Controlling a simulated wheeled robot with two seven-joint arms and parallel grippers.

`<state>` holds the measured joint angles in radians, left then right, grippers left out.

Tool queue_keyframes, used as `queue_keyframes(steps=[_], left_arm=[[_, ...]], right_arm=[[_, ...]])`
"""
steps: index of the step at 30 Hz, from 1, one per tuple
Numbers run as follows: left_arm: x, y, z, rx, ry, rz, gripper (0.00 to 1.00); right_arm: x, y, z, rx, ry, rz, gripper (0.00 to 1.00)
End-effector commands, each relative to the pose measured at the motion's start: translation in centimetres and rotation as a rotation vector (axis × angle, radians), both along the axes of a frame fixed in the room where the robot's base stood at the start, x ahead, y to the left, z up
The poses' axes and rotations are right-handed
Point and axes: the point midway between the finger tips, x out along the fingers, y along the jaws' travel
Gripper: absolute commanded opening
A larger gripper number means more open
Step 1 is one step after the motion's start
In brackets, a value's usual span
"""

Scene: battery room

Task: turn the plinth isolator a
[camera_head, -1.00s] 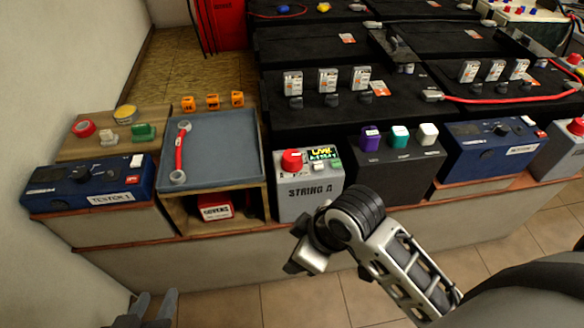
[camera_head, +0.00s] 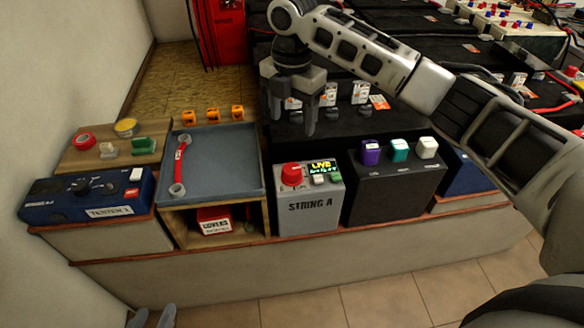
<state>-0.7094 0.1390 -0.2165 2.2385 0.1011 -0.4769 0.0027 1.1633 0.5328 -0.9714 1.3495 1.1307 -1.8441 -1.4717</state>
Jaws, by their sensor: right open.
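The isolator is a grey box labelled STRING A (camera_head: 309,208) on the brick-edged plinth. A round red knob (camera_head: 292,174) sits on its top, next to a lit display (camera_head: 322,167) reading LIVE and small white and green buttons. My right gripper (camera_head: 297,115) is open and empty, fingers pointing down, above and behind the red knob in the picture and apart from it. It partly covers the row of small grey units behind.
Left of the box is a grey tray (camera_head: 225,160) with a red-handled link (camera_head: 181,160). A dark block with purple, teal and white caps (camera_head: 393,192) stands close on the right. A blue tester (camera_head: 90,194) is at far left. My right arm crosses the upper right.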

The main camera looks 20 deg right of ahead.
Motion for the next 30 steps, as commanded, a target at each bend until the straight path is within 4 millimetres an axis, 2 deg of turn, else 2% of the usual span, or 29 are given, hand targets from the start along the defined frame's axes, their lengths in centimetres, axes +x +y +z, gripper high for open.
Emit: queue_keyframes(steps=[5,18,24,30], left_arm=[[0.0,0.0,-0.4,0.001,-0.001,0.000,0.36],[0.2,-0.1,-0.6,-0.001,-0.025,-0.001,0.36],[0.0,-0.1,-1.0,0.001,-0.022,-0.004,0.36],[0.0,-0.1,-0.8,0.001,-0.025,-0.006,0.36]], right_arm=[[-0.1,0.0,-3.0,0.000,0.004,0.000,0.65],[-0.1,0.1,-12.3,0.000,0.002,-0.001,0.65],[-0.1,0.1,-14.8,0.001,-0.001,0.000,0.65],[-0.1,0.1,-15.6,0.001,-0.002,-0.001,0.65]])
